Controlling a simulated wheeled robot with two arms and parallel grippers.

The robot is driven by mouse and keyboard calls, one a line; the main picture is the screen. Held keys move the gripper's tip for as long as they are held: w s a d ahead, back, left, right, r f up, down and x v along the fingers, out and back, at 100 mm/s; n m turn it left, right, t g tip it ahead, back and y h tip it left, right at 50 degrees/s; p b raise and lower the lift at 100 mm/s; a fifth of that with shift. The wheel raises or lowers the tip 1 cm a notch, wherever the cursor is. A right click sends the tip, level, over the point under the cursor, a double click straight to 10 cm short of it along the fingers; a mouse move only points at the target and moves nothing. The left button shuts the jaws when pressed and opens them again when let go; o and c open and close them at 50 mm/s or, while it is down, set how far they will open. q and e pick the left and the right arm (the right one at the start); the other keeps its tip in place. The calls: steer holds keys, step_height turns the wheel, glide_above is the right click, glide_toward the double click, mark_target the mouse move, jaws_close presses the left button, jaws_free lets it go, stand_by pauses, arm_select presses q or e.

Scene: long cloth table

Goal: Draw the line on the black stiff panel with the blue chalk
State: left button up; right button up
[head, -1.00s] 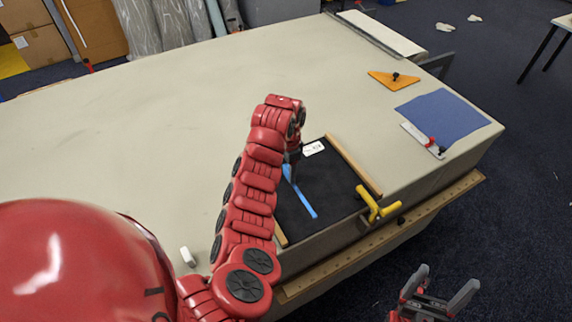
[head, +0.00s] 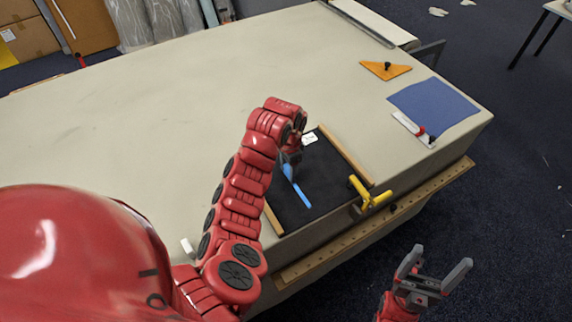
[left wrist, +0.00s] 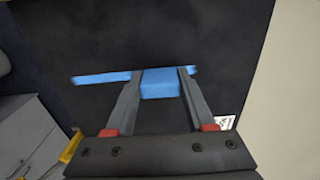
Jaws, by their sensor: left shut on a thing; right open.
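The black stiff panel (head: 325,180) lies on the table near its front edge, and it fills much of the left wrist view (left wrist: 120,40). A blue line (head: 302,195) runs on it. In the left wrist view the line (left wrist: 100,77) shows on both sides of the chalk, longer to the left. My left gripper (head: 290,160) is above the panel, shut on the blue chalk (left wrist: 160,84). The chalk's tip is at the line; I cannot tell whether it touches the panel. My right gripper (head: 438,275) is open and empty, off the table over the floor.
Wooden strips (head: 345,157) flank the panel, with a yellow clamp (head: 370,193) at its near right corner. A white label (head: 309,139) sits at its far end.

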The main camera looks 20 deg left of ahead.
mark_target(296, 187)
arm_select(q)
steer(key=shift+s+d, duration=0.35)
steer(key=shift+s+d+r+p, duration=0.2)
steer(key=shift+s+d+p, duration=0.3)
steer(key=shift+p, duration=0.45)
steer(key=shift+s+d+p, duration=0.45)
steer(key=shift+d+p, duration=0.15)
steer(key=shift+d, duration=0.1)
steer(key=shift+s+d+f, duration=0.1)
steer(key=shift+s+d, duration=0.1)
steer(key=shift+d, duration=0.05)
step_height(296, 187, up, 7)
steer(key=p, duration=0.7)
steer(key=shift+p, duration=0.3)
steer(key=shift+w, duration=0.1)
